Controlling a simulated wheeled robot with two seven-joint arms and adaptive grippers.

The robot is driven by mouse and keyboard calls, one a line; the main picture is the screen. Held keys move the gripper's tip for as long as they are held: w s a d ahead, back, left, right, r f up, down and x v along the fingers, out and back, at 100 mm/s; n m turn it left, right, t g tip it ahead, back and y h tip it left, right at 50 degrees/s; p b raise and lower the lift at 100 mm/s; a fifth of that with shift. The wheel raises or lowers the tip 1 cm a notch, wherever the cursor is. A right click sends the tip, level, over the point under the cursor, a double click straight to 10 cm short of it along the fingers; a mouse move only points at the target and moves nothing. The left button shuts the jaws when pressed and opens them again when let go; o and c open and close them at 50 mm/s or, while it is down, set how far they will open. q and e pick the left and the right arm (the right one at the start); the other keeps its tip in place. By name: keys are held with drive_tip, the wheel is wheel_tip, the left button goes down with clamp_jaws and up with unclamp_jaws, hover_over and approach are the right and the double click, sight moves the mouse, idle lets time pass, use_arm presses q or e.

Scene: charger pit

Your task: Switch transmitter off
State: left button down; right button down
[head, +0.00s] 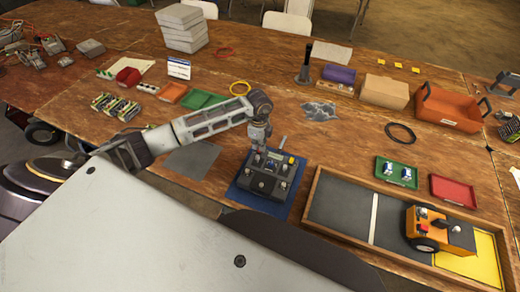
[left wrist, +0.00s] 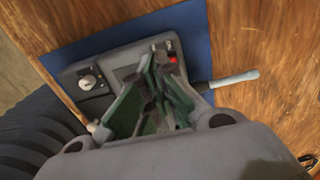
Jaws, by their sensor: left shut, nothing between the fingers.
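The transmitter (head: 264,181) is a dark grey box with sticks, knobs and a short antenna, lying on a blue mat (head: 245,199). It also shows in the left wrist view (left wrist: 68,78), with a silver knob, a red part and the antenna (left wrist: 236,80). My left gripper (head: 258,148) is over the transmitter's back edge, shut and empty. In the left wrist view its green-grey fingers (left wrist: 155,95) are close over the transmitter's face and hide much of it. I cannot tell whether they touch it. The power switch cannot be made out. My right gripper is not in view.
A wooden-framed pit (head: 340,211) with an orange wheeled vehicle (head: 440,229) lies right of the transmitter. Green (head: 397,173) and red trays (head: 453,191) sit behind it. A grey mat (head: 191,160) lies left. A black cable ring (head: 400,134) lies farther back.

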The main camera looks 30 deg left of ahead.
use_arm(q)
drive_tip(key=shift+f+b, duration=0.4)
drive_tip(key=shift+f, duration=0.3)
idle(0.8)
drive_tip(key=shift+r, duration=0.1)
drive_tip(key=shift+r+p, duration=2.65)
drive_tip(key=shift+r, duration=0.85)
drive_tip(key=shift+f, duration=0.1)
